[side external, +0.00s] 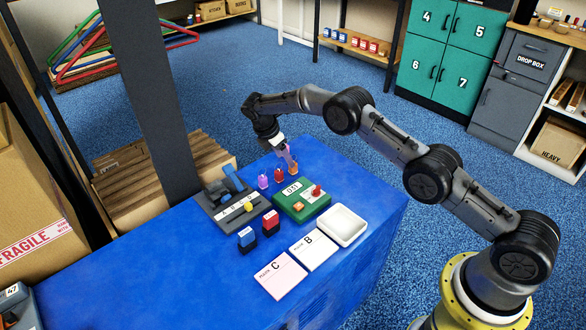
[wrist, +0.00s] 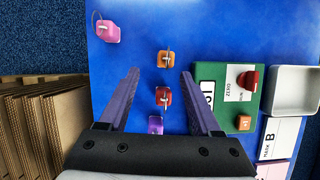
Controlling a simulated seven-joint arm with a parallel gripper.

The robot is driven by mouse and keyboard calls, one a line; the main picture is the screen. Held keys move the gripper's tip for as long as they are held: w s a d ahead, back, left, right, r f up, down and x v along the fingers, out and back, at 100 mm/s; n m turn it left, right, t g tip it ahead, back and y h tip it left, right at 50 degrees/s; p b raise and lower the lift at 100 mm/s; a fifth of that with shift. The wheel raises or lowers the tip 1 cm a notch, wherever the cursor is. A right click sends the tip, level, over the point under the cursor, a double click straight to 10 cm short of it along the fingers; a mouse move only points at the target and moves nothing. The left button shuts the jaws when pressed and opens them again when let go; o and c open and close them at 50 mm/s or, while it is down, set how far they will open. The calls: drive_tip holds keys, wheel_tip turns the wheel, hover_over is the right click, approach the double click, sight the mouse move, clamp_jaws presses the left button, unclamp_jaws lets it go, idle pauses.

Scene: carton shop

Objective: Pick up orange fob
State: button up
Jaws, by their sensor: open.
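The orange fob (wrist: 165,60) lies on the blue table, with a metal ring, just ahead of my gripper's fingertips in the wrist view. It also shows in the side view (side external: 293,169), below my gripper (side external: 289,156). My gripper (wrist: 160,73) is open and empty, its purple fingers apart above the table. A red fob (wrist: 163,97) appears between the fingers, and a purple fob (wrist: 155,124) sits nearer the palm, partly hidden by it. A pink fob (wrist: 108,30) lies farther off at upper left.
A green box (side external: 316,210) with a red knob and an orange block stands beside the fobs.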

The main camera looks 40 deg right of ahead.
sight(290, 175)
drive_tip(key=shift+s+x, duration=0.2)
drive_tip(key=shift+x, duration=1.2)
drive_tip(key=shift+s+x, duration=0.15)
drive_tip(key=shift+x, duration=1.25)
clamp_jaws()
